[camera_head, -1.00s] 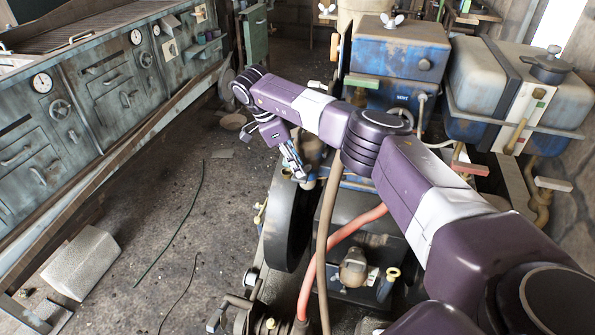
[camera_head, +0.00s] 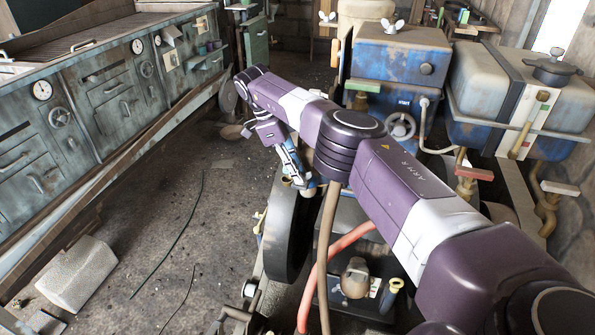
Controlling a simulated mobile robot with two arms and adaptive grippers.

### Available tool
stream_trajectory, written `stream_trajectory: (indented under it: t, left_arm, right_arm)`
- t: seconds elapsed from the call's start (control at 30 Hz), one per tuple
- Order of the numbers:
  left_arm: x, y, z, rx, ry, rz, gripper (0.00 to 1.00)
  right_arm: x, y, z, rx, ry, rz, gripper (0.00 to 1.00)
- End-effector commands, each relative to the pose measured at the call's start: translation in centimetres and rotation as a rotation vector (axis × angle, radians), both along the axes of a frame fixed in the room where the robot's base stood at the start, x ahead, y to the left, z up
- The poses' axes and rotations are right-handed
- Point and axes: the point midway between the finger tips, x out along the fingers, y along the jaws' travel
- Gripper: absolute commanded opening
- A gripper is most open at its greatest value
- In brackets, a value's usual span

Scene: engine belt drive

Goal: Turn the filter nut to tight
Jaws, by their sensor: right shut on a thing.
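My right arm reaches in from the lower right. Its gripper (camera_head: 300,181) points down at the top of the engine, just behind the dark flywheel (camera_head: 289,235). The gripper is shut on a small part there, which I take to be the filter nut. The nut is almost wholly hidden by the fingers and wrist, so I cannot make out its marks or its turn. My left gripper is not in view.
A brown hose (camera_head: 325,262) and a red hose (camera_head: 347,241) run close below my arm. A blue tank (camera_head: 400,58) and valves with red (camera_head: 474,172) and white handles stand behind and right. The floor (camera_head: 150,240) at left is mostly open.

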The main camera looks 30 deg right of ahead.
Motion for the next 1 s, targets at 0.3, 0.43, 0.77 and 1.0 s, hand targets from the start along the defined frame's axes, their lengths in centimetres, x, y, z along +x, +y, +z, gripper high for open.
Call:
stream_trajectory:
  t: [0.3,0.43,0.77,1.0]
  left_arm:
    - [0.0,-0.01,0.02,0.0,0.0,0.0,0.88]
    - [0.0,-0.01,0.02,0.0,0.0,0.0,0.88]
    - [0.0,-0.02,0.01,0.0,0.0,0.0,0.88]
    - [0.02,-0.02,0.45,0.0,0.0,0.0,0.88]
  right_arm:
    - [0.13,0.02,0.13,0.0,-0.004,0.002,0.29]
    - [0.1,-0.01,0.09,-0.001,-0.004,0.002,0.33]
    - [0.05,-0.05,0.04,-0.001,-0.002,0.002,0.33]
    - [0.02,-0.08,0.47,-0.001,-0.001,0.001,0.33]
